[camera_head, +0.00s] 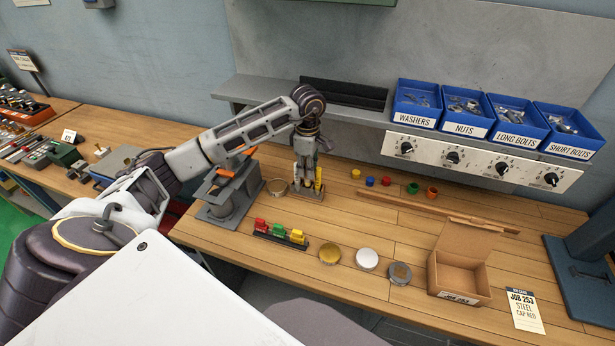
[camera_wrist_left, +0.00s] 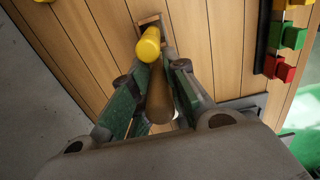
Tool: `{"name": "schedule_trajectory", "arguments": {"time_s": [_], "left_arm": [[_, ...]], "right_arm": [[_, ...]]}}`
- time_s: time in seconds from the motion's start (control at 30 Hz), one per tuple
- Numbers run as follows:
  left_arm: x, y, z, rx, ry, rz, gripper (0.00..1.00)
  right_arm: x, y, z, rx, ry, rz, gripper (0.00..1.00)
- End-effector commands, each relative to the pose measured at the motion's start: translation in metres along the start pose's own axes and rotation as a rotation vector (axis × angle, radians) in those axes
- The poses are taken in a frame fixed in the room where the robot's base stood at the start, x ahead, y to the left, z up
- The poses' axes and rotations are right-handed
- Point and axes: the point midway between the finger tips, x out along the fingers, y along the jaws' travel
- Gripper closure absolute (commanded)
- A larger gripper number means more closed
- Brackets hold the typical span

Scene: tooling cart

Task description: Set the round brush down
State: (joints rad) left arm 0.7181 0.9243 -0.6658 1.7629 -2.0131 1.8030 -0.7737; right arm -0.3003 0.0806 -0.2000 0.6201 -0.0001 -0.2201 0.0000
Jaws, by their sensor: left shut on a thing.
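My left gripper (camera_head: 308,186) points down over the bench, low above a small brown block (camera_head: 315,197) near the back. In the left wrist view the left gripper (camera_wrist_left: 168,85) is shut on a brown round handle (camera_wrist_left: 160,105), which I take to be the round brush. The brush's far end is hidden by the fingers, so I cannot tell whether it touches the block or the bench. A yellow upright piece (camera_head: 318,175) stands right beside the fingers; its yellow end (camera_wrist_left: 148,45) also shows in the left wrist view. My right gripper is not in view.
A rack of red, yellow and green blocks (camera_head: 280,236) stands in front, with several round lids (camera_head: 367,259) and an open cardboard box (camera_head: 460,274) to the right. A grey stand (camera_head: 229,205) is close on the left. Small coloured caps (camera_head: 371,181) lie right of the gripper.

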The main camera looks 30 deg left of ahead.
Motion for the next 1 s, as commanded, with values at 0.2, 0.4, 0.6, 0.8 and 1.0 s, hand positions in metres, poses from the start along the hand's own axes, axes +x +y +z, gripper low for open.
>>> {"name": "schedule_trajectory", "arguments": {"time_s": [0.2,0.4,0.6,0.8,1.0], "left_arm": [[0.01,-0.001,0.0,0.0,-0.001,-0.001,1.0],[0.03,-0.001,0.0,0.001,-0.001,-0.002,1.0],[0.038,0.0,0.0,0.001,0.0,0.001,1.0],[0.038,0.0,0.0,0.001,0.0,0.001,1.0],[0.042,0.0,0.0,0.001,0.0,0.0,0.83]], "right_arm": [[-0.002,0.001,0.0,0.0,0.0,0.0,0.6],[-0.006,0.001,-0.001,0.0,0.0,0.0,0.6],[-0.007,0.001,-0.001,0.0,0.0,0.0,0.6],[-0.007,0.0,-0.001,0.0,0.0,0.0,0.6],[-0.004,0.0,-0.001,0.0,0.0,0.0,0.6]]}}
